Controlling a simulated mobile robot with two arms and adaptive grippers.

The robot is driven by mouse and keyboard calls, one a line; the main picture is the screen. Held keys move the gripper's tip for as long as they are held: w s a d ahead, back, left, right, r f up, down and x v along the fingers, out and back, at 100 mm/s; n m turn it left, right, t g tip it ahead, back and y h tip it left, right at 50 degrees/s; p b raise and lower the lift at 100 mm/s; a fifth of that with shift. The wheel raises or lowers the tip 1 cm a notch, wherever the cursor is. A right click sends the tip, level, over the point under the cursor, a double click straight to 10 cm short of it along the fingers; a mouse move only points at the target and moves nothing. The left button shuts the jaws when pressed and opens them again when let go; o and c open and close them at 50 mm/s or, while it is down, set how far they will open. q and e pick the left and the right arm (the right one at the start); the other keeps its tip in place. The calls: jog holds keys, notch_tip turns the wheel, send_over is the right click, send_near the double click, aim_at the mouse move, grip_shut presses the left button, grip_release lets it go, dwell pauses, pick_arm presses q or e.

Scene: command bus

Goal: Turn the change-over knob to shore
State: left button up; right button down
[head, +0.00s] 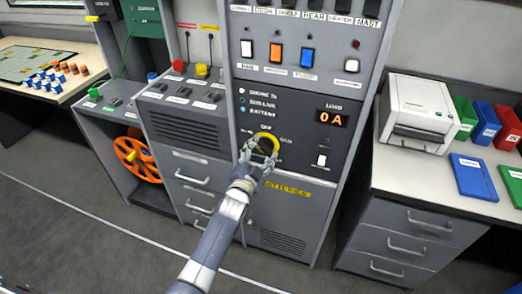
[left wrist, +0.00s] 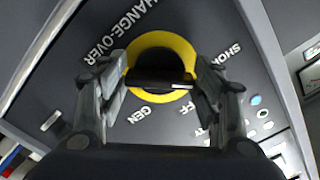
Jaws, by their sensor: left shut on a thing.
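The change-over knob shows as a black bar (left wrist: 160,86) inside a yellow ring (left wrist: 168,42) in the left wrist view. In the head view its yellow ring (head: 276,145) is on the dark panel (head: 300,125) of the tall grey cabinet. My left gripper (head: 262,148) reaches it from below; in the left wrist view its fingers (left wrist: 162,88) stand on either side of the bar, shut on the knob. SHORE, OFF and GEN labels surround the ring. The fingers hide part of the knob; I cannot tell which label it points to. My right gripper is not in view.
The load display (head: 332,118) above right of the knob reads 0 A. A small white switch (head: 321,160) is right of the knob. A row of rocker switches (head: 276,53) is above. A printer (head: 418,112) stands on the right counter. An orange reel (head: 138,158) is at the left.

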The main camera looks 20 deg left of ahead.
pick_arm(q)
jog(key=shift+f+n, duration=0.1)
jog(key=shift+n, duration=1.2)
jog(key=o, duration=1.1)
jog(key=shift+c, duration=0.2)
jog(key=s, duration=1.2)
jog(key=shift+a, duration=0.2)
